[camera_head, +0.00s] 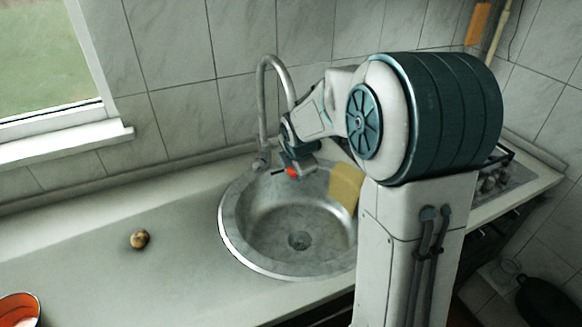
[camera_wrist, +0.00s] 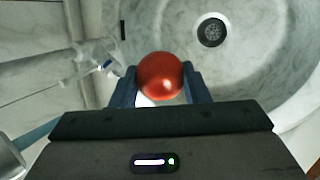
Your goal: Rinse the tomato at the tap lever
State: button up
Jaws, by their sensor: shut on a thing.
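The red tomato (camera_wrist: 161,76) is held between the two fingers of my gripper (camera_wrist: 160,88) in the wrist view. My gripper is shut on it. In the head view the tomato (camera_head: 292,172) shows as a small red patch below my gripper (camera_head: 291,165), over the back left part of the sink. The metal tap (camera_head: 262,110) arches up behind the sink, and its outlet end is just left of my gripper. The tap also shows at the left of the wrist view (camera_wrist: 55,72). I cannot make out the lever clearly, nor any running water.
The round steel sink (camera_head: 240,240) has a drain (camera_head: 299,240) at its bottom. A yellow sponge or cloth (camera_head: 346,186) lies at its right rim. A small brown round object (camera_head: 140,239) and an orange-lined bowl (camera_head: 18,311) stand on the left counter, otherwise clear. A stove (camera_head: 490,180) is right.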

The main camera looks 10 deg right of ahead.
jog(key=s+a, duration=0.1)
jog(key=s, duration=0.6)
jog(key=shift+s, duration=0.35)
dwell(1.2)
jog(key=s+r+p, duration=0.4)
jog(key=s, duration=0.1)
jog(key=shift+a, duration=0.3)
dwell(0.8)
